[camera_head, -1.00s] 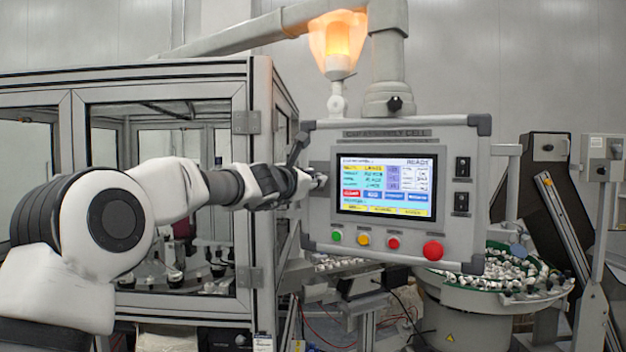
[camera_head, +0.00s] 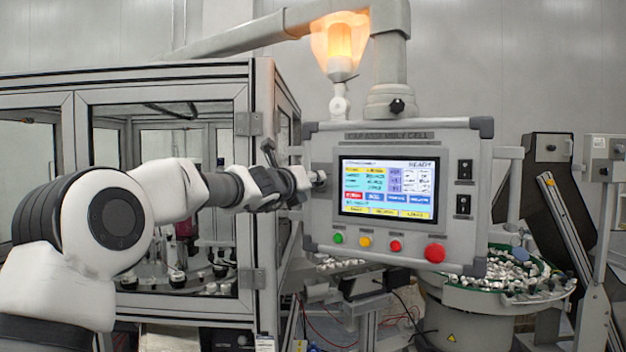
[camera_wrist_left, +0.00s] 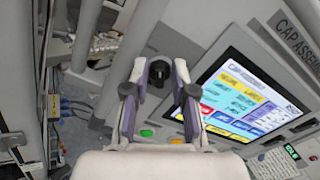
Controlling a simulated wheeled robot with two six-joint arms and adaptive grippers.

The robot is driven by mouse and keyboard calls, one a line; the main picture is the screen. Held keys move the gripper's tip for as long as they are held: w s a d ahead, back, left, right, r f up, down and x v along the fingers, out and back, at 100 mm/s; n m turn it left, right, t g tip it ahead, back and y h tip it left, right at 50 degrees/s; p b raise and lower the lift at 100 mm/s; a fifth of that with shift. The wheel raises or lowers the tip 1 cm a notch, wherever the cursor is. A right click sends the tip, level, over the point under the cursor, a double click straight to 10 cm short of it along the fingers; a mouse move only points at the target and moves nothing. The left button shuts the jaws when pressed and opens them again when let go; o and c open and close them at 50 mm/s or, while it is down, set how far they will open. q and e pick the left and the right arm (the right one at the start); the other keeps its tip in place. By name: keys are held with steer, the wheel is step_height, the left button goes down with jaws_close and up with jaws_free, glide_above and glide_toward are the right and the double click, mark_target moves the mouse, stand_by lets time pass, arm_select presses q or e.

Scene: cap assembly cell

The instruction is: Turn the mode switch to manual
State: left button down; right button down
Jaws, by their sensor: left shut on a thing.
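The control panel (camera_head: 463,223) hangs from an arm and has a lit screen (camera_head: 388,189). The mode switch is a dark knob (camera_wrist_left: 158,72) on the panel's face beside the screen, seen in the left wrist view. My left gripper (camera_wrist_left: 159,77) has one finger on each side of this knob and is shut on it. In the head view the left gripper (camera_head: 316,181) reaches the panel's left edge from the left and hides most of the knob. The knob's pointer and position labels cannot be read. My right gripper is not in view.
Below the screen are a green button (camera_head: 338,238), a yellow button (camera_head: 365,242), a red button (camera_head: 396,246) and a larger red button (camera_head: 434,253). Two black switches are right of the screen. A framed glass enclosure (camera_head: 165,93) stands close behind my left arm.

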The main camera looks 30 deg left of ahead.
arm_select(q)
steer(key=shift+a+f+n, duration=0.1)
steer(key=shift+f+n, duration=0.05)
steer(key=shift+n, duration=1.45)
steer(key=c, duration=1)
jaws_free()
steer(key=shift+o, duration=0.2)
